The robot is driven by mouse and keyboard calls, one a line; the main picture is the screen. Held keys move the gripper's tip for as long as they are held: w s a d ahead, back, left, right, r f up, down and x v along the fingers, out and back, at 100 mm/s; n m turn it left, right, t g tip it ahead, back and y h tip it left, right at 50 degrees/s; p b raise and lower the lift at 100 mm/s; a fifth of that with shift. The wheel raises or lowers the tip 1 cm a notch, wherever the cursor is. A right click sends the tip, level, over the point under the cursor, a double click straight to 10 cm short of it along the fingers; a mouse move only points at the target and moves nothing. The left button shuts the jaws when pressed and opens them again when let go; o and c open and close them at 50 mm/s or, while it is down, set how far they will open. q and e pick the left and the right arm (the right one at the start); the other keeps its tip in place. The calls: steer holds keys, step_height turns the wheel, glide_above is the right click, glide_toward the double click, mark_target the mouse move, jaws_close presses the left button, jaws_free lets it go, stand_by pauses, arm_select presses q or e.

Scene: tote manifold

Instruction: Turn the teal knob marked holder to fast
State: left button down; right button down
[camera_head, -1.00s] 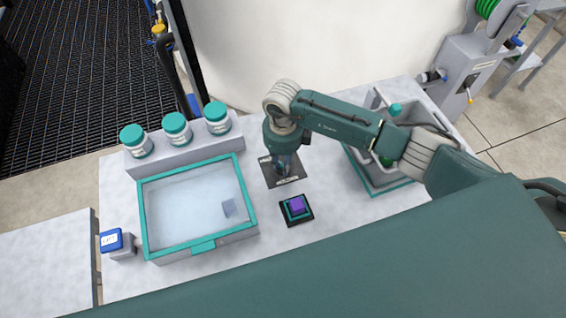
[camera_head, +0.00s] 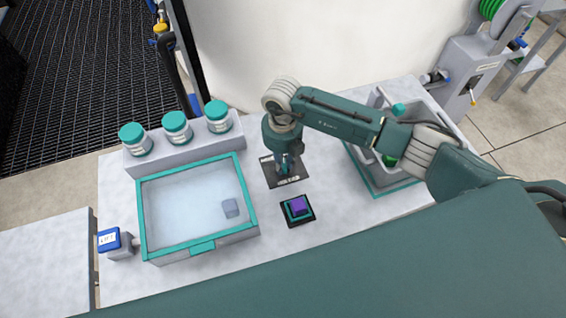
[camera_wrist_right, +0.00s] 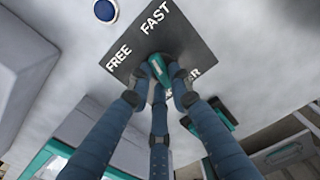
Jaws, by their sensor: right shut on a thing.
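The teal knob (camera_wrist_right: 158,70) stands on a dark plate (camera_wrist_right: 125,62) in the right wrist view. The plate carries the white words FREE and FAST, and a third word partly hidden by the fingers, ending in ER. The knob's elongated top slants from upper left to lower right; which end is its pointer I cannot tell. My right gripper (camera_wrist_right: 160,92) has its fingers closed around the knob. In the head view my right gripper (camera_head: 287,168) points down over the plate (camera_head: 291,182) and hides the knob. My left gripper is not in view.
A purple button (camera_head: 298,206) on a black base sits just in front of the plate. A teal-rimmed clear box (camera_head: 241,190) and several teal-lidded jars (camera_head: 139,147) are to the left. A grey bin (camera_head: 436,100) stands right, under my arm. A blue-labelled switch (camera_head: 109,240) is far left.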

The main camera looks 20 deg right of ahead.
steer(key=shift+w+m, duration=0.15)
steer(key=shift+m, duration=1.75)
steer(key=c, duration=1.6)
jaws_free()
steer(key=shift+o, duration=0.2)
step_height(320, 180, up, 12)
